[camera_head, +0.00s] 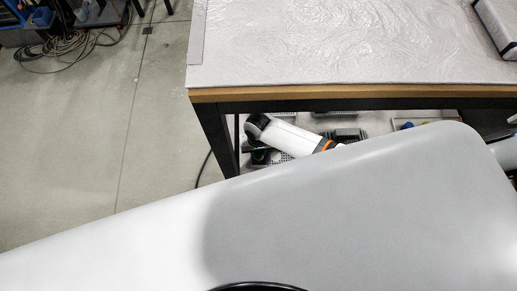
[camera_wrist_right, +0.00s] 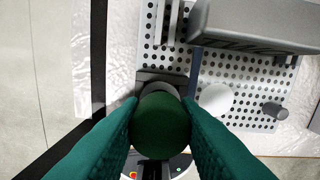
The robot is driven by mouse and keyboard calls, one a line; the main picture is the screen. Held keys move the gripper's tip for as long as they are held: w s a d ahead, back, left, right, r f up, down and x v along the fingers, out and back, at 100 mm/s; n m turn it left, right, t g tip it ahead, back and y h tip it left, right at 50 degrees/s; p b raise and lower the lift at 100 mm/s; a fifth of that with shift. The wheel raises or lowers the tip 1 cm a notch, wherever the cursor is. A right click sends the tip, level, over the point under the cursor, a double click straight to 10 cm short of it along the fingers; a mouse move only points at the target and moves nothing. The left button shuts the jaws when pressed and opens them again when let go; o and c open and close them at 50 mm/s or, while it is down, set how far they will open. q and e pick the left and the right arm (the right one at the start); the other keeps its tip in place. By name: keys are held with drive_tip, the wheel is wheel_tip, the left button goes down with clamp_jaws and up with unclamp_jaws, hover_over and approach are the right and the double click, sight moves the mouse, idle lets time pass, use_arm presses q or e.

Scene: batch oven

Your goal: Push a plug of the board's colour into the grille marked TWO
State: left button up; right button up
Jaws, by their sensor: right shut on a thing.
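In the right wrist view my right gripper (camera_wrist_right: 160,108) has its two teal fingers shut on a dark green round plug (camera_wrist_right: 160,128). The plug is seen end-on, above or in front of a light perforated plate (camera_wrist_right: 244,88). I cannot tell whether it touches the plate. No grille marked TWO and no coloured board can be made out. My left gripper is not in view.
A white disc (camera_wrist_right: 216,98), a grey knob (camera_wrist_right: 275,110) and a large grey block (camera_wrist_right: 258,24) sit on the perforated plate. In the head view a wood-edged table (camera_head: 340,45) fills the top right. Open floor (camera_head: 90,140) lies to the left, with coiled cables (camera_head: 70,45).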

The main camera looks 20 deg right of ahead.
drive_tip(key=shift+f+b, duration=0.5)
drive_tip(key=shift+f, duration=0.25)
idle(0.8)
drive_tip(key=o, duration=1)
wheel_tip(320, 180, up, 12)
drive_tip(key=shift+p, duration=0.55)
